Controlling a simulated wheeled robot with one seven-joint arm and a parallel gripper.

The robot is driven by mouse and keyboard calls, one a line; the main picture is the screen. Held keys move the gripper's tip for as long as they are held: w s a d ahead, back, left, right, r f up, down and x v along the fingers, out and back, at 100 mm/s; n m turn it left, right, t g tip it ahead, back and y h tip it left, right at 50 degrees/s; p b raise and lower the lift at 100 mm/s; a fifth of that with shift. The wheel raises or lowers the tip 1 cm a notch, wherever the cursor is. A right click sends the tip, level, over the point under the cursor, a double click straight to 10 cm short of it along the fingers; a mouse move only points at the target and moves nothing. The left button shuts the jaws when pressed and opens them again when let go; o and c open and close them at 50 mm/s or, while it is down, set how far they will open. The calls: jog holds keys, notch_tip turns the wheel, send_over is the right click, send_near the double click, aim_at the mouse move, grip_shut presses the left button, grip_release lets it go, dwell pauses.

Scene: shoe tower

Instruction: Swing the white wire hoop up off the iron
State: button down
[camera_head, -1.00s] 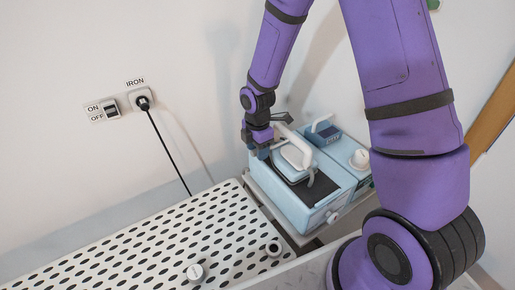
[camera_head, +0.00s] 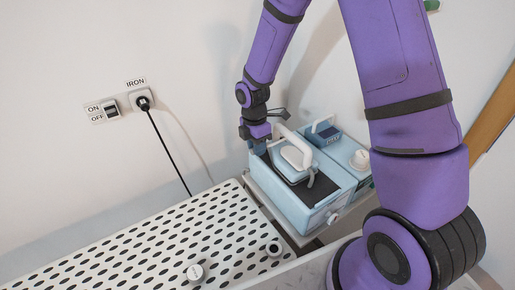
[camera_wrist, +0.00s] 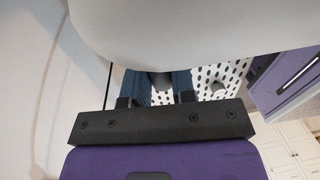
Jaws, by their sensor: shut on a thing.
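The iron (camera_head: 292,170) rests on the dark top of a light blue station and has a pale handle. The white wire hoop (camera_head: 291,140) shows as a white bar slanting across the iron's handle, beside my gripper (camera_head: 258,148). My gripper is at the back left corner of the station, pointing down. In the wrist view, my gripper's two blue fingers (camera_wrist: 160,82) are shut on a small grey piece, which I take to be part of the hoop. A large pale form covers the top of that view and hides the rest of the grip.
A second blue unit (camera_head: 345,150) stands right of the station. A plug and cord (camera_head: 143,102) and an on/off switch (camera_head: 112,106) are on the wall.

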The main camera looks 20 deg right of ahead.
jog(key=w+a+r+g+h, duration=0.1)
jog(key=w+r+g+h, duration=0.1)
jog(key=w+g, duration=0.4)
jog(key=shift+w+a+g, duration=0.2)
jog(key=shift+w+g, duration=0.15)
jog(key=shift+g, duration=2.15)
jog(key=shift+r, duration=0.15)
jog(key=c, duration=0.9)
grip_release()
jog(key=shift+c, duration=0.2)
jog(key=shift+w, duration=0.1)
jog(key=v, duration=0.7)
jog(key=shift+w, duration=0.2)
jog(key=shift+a, duration=0.1)
